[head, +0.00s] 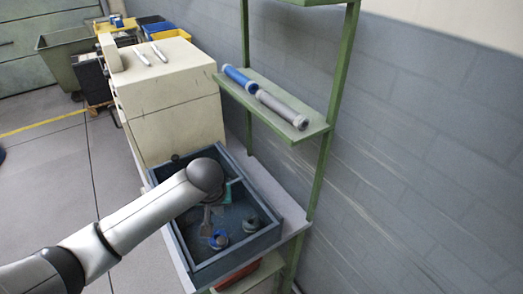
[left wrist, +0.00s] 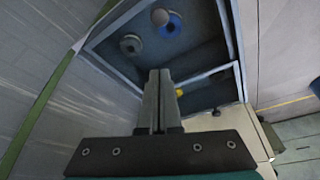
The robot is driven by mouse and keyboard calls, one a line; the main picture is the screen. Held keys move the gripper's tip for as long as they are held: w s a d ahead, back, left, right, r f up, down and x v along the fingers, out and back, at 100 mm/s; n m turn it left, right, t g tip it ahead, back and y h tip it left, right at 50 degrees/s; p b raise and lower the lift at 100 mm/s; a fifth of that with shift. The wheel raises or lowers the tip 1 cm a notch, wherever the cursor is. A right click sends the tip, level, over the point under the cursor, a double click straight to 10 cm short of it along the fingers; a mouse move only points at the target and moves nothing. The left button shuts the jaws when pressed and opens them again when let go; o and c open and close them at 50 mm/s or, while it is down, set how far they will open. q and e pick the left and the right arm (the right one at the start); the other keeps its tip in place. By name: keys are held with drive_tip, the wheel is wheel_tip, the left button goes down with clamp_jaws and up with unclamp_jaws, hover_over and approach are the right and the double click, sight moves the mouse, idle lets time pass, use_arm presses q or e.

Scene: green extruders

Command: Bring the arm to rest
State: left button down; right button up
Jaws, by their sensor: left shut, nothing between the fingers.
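My left arm reaches in from the left over a blue-grey tray (head: 263,240). My left gripper (left wrist: 160,78) is shut, with its two fingers together and nothing between them. In the head view the gripper is partly hidden behind my wrist and is over the tray. The tray holds a round blue part (head: 219,240) and a round grey part (head: 251,224). Both also show in the left wrist view, the blue part (left wrist: 174,27) and the grey part (left wrist: 131,45), beyond the fingertips and apart from them. My right gripper is in neither view.
A cream machine housing (head: 170,105) stands behind the tray. A green shelf (head: 312,127) at the right holds a blue tube (head: 240,79) and a grey tube (head: 281,108); its posts rise beside the tray. A grey wall (head: 430,150) closes the right side. The left floor (head: 50,170) is open.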

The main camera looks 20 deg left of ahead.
use_arm(q)
drive_tip(key=s+d+f+m+h, duration=0.2)
drive_tip(key=s+d+m, duration=0.2)
drive_tip(key=s+d, duration=0.6)
drive_tip(key=s+a+r+m, duration=0.2)
drive_tip(key=s+r, duration=0.1)
drive_tip(key=s, duration=0.8)
wheel_tip(320, 180, down, 32)
drive_tip(key=s+g+b, duration=0.1)
drive_tip(key=s+b, duration=0.1)
drive_tip(key=b, duration=0.9)
drive_tip(key=s+a+f+g+b, duration=0.1)
drive_tip(key=s+f+b, duration=0.4)
drive_tip(key=s+f, duration=0.3)
drive_tip(key=s+a+f+m+b, duration=0.1)
drive_tip(key=s+f+b, duration=0.4)
drive_tip(key=f, duration=1.1)
drive_tip(key=shift+s+a+f+g+y, duration=0.3)
drive_tip(key=shift+s+a+f+g, duration=0.15)
drive_tip(key=shift+s, duration=0.95)
